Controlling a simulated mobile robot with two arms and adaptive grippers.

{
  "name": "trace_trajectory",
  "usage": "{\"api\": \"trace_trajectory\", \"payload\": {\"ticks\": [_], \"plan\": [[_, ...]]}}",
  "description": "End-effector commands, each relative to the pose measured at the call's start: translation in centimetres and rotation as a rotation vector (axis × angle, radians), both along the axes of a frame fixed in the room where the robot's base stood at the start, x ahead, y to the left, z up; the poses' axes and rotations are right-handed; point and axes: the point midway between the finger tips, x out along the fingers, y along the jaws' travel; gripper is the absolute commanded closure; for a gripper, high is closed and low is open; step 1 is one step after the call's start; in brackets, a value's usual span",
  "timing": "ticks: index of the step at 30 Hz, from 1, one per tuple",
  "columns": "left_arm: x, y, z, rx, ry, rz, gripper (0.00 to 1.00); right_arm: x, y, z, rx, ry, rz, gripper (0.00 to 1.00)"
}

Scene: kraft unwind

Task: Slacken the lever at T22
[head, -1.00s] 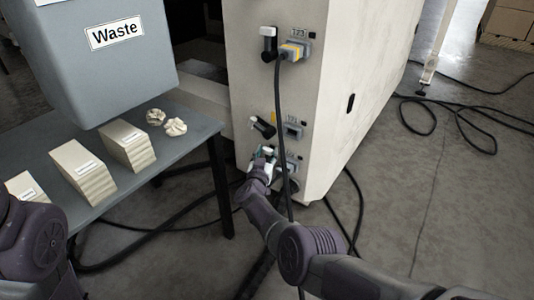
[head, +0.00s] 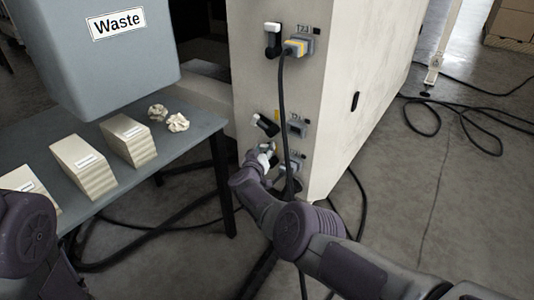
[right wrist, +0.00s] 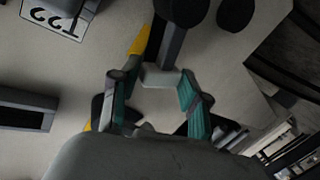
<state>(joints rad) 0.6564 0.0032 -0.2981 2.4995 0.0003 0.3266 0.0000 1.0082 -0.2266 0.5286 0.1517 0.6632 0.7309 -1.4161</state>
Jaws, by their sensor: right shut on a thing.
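The tall pale cabinet (head: 340,100) carries levers with light tips beside sockets. A label (right wrist: 55,20) reading T22, upside down, shows in the right wrist view. Beside it is a dark lever (right wrist: 172,42) with a pale tip (right wrist: 160,77). My right gripper (head: 266,152) is at the lowest lever in the head view and hides most of it. In the wrist view, its teal fingers (right wrist: 158,100) are shut on the pale lever tip from both sides. My left arm shows at the lower left; its gripper is out of view.
A black cable (head: 282,100) hangs from the plug at T23 (head: 298,47), close to my right gripper. A middle lever (head: 266,125) sits just above. A table (head: 195,150) with pale blocks and a Waste bin (head: 105,65) stand left. Cables lie on the floor.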

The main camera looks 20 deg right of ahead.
Motion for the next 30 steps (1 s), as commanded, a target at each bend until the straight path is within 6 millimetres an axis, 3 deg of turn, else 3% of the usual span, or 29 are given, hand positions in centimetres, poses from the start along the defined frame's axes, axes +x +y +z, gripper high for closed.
{"api": "trace_trajectory", "payload": {"ticks": [13, 29, 30], "plan": [[-0.8, -0.1, -2.6, 0.004, -0.021, 0.001, 0.3, 1.2, 0.7, -0.7, -0.138, 0.176, -0.003, 1.0], [-0.8, -0.2, -2.9, 0.005, -0.022, 0.001, 0.3, 1.3, 0.8, -0.6, -0.159, 0.204, -0.001, 1.0], [-0.8, -0.2, -2.9, 0.005, -0.022, 0.001, 0.3, 1.3, 0.8, -0.6, -0.159, 0.204, -0.001, 0.53]]}}
